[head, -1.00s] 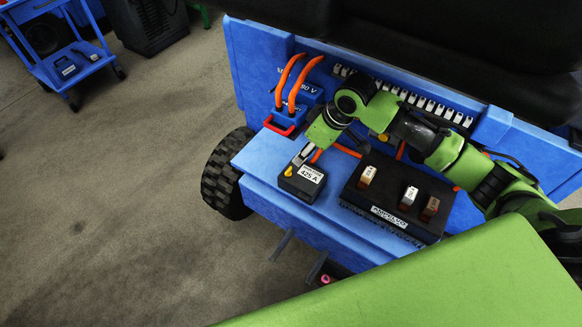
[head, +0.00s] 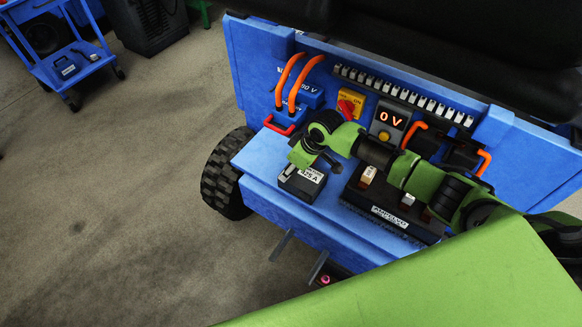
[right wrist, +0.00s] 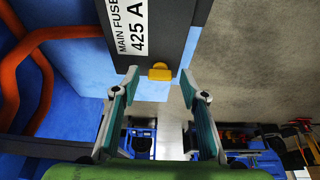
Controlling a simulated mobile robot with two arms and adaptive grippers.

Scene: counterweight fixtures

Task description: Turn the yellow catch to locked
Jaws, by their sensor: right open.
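The yellow catch (right wrist: 160,72) sticks out from the end of the dark main fuse box (right wrist: 172,30), labelled 425 A, in the right wrist view. Its bar lies crosswise in that picture; no lock marking shows. My right gripper (right wrist: 159,80) is open, with one finger on either side of the catch and visible gaps between. In the head view the fuse box (head: 301,186) sits on the blue ledge, and my right arm reaches over it from the right. There the catch is hidden behind my gripper. My left gripper is not in view.
A black fuse block (head: 362,204) stands on the ledge right of the box. A red handle (head: 278,127) lies nearby.

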